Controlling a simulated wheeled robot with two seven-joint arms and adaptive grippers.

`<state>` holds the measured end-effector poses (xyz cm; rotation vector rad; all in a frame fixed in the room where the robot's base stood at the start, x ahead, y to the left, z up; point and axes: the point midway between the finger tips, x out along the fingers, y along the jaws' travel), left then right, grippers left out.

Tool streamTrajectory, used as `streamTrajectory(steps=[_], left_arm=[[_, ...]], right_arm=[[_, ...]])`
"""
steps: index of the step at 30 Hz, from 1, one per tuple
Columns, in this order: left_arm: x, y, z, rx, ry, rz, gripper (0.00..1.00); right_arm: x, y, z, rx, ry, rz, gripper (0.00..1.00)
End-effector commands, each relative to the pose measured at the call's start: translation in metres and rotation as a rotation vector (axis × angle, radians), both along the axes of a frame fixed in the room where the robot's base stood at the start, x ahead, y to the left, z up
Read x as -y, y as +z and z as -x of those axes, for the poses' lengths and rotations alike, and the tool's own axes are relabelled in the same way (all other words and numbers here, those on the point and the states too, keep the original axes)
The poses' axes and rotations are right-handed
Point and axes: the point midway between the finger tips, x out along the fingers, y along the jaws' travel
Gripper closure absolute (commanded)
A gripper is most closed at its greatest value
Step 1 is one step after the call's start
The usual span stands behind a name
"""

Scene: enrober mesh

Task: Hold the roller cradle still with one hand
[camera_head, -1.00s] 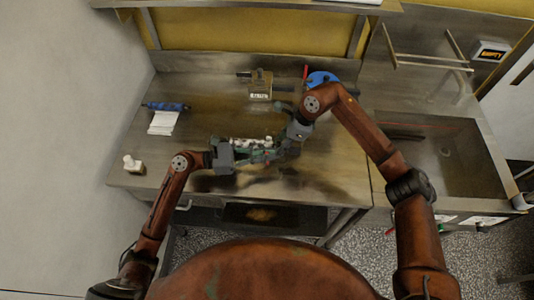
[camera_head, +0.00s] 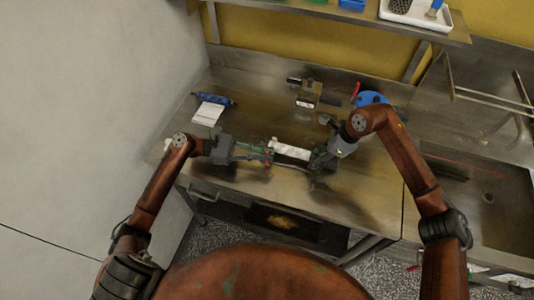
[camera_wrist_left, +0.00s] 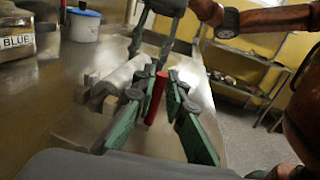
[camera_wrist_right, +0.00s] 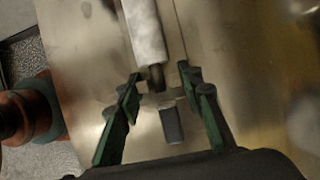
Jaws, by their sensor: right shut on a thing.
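The roller cradle, with a white roller (camera_head: 290,150) in it, lies near the middle of the steel table; the roller also shows in the right wrist view (camera_wrist_right: 146,32). My right gripper (camera_head: 318,163) is at the cradle's right end, its fingers on either side of a grey block (camera_wrist_right: 171,122) there, shut on the cradle. The fingers also show in the right wrist view (camera_wrist_right: 166,92). My left gripper (camera_head: 258,154) is at the left side, fingers apart. The exact finger contacts are partly hidden.
A box (camera_head: 309,94) and a blue round container (camera_head: 370,98) stand at the back. A sink (camera_head: 480,195) is on the right. The table front is clear.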

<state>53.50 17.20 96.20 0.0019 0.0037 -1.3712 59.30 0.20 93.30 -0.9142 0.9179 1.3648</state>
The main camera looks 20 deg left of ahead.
Motion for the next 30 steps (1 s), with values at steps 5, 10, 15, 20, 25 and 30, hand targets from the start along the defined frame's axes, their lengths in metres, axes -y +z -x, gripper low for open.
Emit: streamTrajectory(steps=[5, 10, 15, 20, 25, 30], left_arm=[[0.002, 0.001, 0.001, 0.000, -0.003, 0.002, 0.75], [0.002, 0.001, 0.001, 0.001, -0.004, 0.003, 0.74], [0.003, 0.004, 0.001, 0.003, -0.005, 0.003, 0.74], [0.002, 0.024, 0.001, 0.005, -0.005, 0.002, 0.74], [0.002, 0.058, 0.001, 0.006, -0.005, 0.000, 0.74], [0.002, 0.085, 0.000, 0.004, -0.005, 0.000, 0.74]], right_arm=[[0.000, -0.001, 0.000, 0.000, -0.001, 0.002, 1.00], [-0.001, -0.001, 0.001, -0.001, 0.000, 0.001, 1.00], [-0.002, -0.001, 0.001, -0.001, 0.003, 0.000, 1.00], [-0.002, -0.001, 0.002, -0.002, 0.003, 0.000, 1.00], [-0.002, -0.001, 0.002, -0.002, 0.003, -0.001, 1.00], [-0.002, -0.001, 0.002, -0.002, 0.003, -0.002, 1.00]])
